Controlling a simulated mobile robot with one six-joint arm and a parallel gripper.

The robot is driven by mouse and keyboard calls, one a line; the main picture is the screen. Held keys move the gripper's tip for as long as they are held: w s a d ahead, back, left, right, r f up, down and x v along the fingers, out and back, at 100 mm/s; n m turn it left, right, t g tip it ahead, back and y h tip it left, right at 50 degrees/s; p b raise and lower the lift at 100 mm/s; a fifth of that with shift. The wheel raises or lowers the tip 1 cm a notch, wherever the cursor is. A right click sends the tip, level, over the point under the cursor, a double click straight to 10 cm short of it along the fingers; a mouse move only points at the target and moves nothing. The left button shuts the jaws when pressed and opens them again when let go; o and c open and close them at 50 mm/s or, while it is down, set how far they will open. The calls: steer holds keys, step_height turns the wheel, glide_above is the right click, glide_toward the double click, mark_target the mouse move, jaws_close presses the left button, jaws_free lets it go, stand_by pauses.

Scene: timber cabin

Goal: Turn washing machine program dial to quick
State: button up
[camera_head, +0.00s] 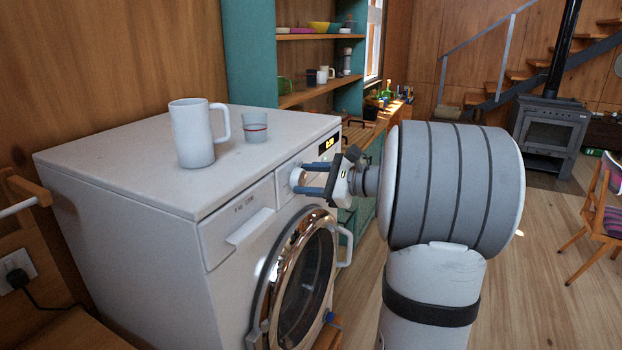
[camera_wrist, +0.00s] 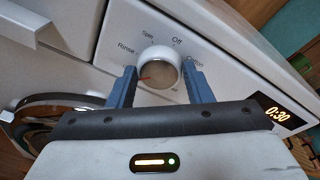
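The washing machine (camera_head: 130,195) stands against the timber wall, with its round door closed. Its white program dial (camera_head: 297,177) is on the front panel; it also shows in the wrist view (camera_wrist: 160,66). A red mark on the dial points left and slightly down, below the "Rinse" label. "Spin", "Off" and what looks like "Cotton" are printed around it; other labels are hidden or unreadable. My gripper (camera_head: 308,180) is at the panel, its blue fingers on either side of the dial, with a narrow gap visible at each side in the wrist view (camera_wrist: 160,76).
A white mug (camera_head: 193,135) and a small glass (camera_head: 255,127) stand on the machine's top. The display (camera_wrist: 277,114) reads 0:30. A detergent drawer (camera_head: 240,222) is left of the dial. Teal shelves (camera_head: 250,60) stand behind; open wooden floor lies at right.

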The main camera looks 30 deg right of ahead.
steer(key=o, duration=0.4)
steer(key=v, duration=0.7)
steer(key=shift+s+d+r, duration=0.1)
steer(key=shift+s+d, duration=0.2)
